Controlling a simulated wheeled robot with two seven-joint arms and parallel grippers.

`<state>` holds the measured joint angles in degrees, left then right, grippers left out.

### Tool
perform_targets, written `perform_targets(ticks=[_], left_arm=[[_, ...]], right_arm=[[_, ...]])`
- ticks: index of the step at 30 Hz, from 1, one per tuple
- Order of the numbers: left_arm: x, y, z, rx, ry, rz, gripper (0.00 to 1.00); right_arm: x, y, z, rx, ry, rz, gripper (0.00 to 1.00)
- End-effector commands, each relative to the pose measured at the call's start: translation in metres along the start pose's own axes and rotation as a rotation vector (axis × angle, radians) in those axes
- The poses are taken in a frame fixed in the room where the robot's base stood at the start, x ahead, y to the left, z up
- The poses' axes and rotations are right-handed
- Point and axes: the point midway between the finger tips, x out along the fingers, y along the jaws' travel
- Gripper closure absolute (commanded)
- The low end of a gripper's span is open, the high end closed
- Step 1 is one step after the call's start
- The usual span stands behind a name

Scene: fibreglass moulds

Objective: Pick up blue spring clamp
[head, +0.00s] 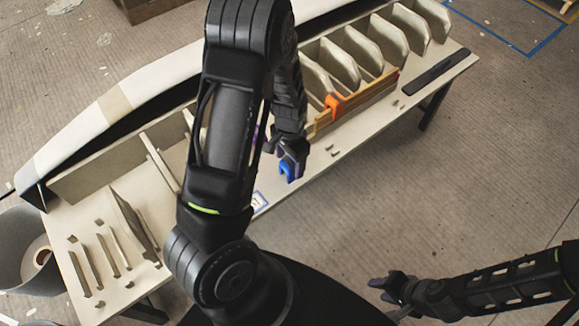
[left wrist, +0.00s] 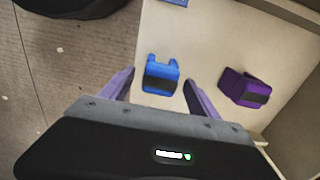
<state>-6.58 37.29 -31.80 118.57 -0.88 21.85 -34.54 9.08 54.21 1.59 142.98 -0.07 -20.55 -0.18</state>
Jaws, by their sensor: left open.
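The blue spring clamp (left wrist: 161,74) lies on the pale tabletop in the left wrist view. In the head view a blue piece (head: 289,170) shows right at the fingers, near the table's front edge. My left gripper (left wrist: 158,87) is open, its two purple fingers on either side of the clamp, with gaps at both sides. In the head view my left gripper (head: 288,160) is partly hidden by its own arm. My right gripper (head: 382,289) hangs over the floor at the lower right, fingers apart and empty.
A purple clamp (left wrist: 244,87) lies right of the blue one. An orange clamp (head: 335,104) sits on a wooden strip along the ribbed mould (head: 365,49). A dark bar (head: 436,72) lies at the table's right end. Thin pale strips (head: 103,252) lie at the left end.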

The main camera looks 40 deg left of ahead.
Motion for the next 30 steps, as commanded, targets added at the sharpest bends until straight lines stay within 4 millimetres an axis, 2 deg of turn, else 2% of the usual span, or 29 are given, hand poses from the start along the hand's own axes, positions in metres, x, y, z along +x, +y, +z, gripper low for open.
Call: perform_targets(ticks=[6, 9, 28, 30], left_arm=[[0.034, 0.0, 0.002, 0.0, -0.004, 0.001, 0.3], [0.043, 0.0, 0.002, -0.001, -0.002, 0.0, 0.3], [0.045, 0.0, 0.001, 0.0, -0.001, -0.001, 0.3], [0.045, 0.0, 0.001, 0.0, -0.001, -0.001, 0.35]], right_arm=[[0.005, 0.002, 0.0, 0.0, 0.0, 0.0, 0.64], [0.006, 0.002, 0.0, 0.0, 0.0, 0.0, 0.64], [0.006, 0.002, 0.0, 0.0, 0.0, 0.0, 0.64], [0.006, 0.002, 0.0, 0.0, 0.0, 0.0, 0.64]])
